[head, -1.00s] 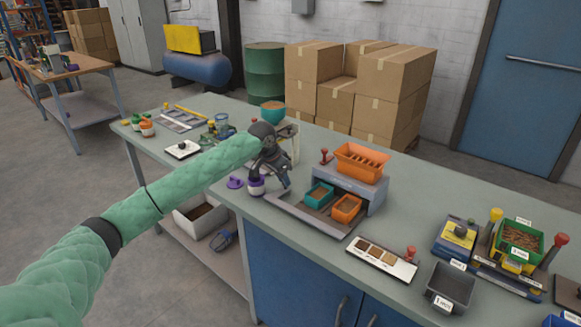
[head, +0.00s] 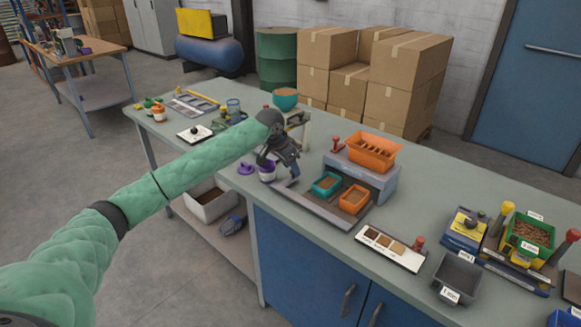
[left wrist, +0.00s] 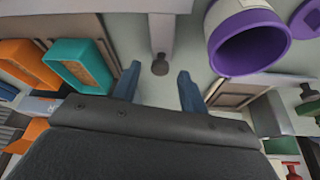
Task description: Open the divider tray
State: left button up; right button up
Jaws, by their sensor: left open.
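A low grey tray (head: 309,209) lies on the bench in front of a grey box (head: 377,185). It holds a teal bin (head: 326,185) and an orange bin (head: 354,199), both with brown contents. I cannot tell for sure that this is the divider tray. My left gripper (head: 291,174) is open near the tray's left end. In the left wrist view, a pale bar with a dark knob (left wrist: 160,65) shows between and beyond the open fingers (left wrist: 157,88); contact is not visible. My right gripper is out of view.
A purple-rimmed cup (head: 267,172) stands close beside my left gripper, with a purple lid (head: 246,168) to its left. A larger orange bin (head: 372,152) sits on the grey box. A sample strip (head: 391,247) lies right of the tray.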

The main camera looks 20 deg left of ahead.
pick_arm(q)
jog(key=b+v, duration=0.1)
jog(key=v, duration=0.6)
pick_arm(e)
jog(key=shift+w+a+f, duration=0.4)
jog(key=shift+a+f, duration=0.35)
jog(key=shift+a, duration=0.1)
pick_arm(q)
jog(key=shift+s+a+r, duration=0.1)
jog(key=shift+s+a, duration=0.05)
